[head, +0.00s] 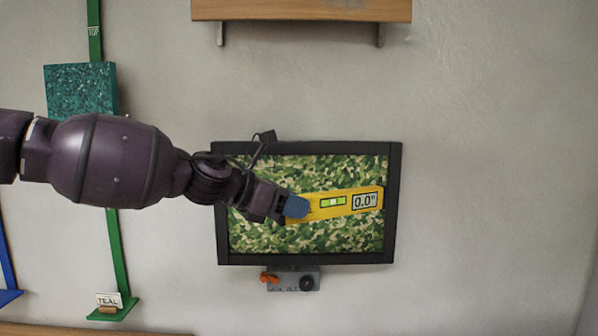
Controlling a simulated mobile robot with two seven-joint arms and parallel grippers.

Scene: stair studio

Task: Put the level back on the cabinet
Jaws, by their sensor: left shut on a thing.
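My left gripper (297,206), with a blue fingertip showing, is shut on the level's left end. I cannot tell whether the level touches the panel. A wooden edge (90,329) shows at the bottom left; I cannot tell whether it is the cabinet. My right gripper is not in view.
A wooden shelf (300,10) on brackets is above the panel. A small grey plate (293,280) with orange and black parts is below it. A green upright (113,250) with a teal block (80,88) stands at left. The wall at right is bare.

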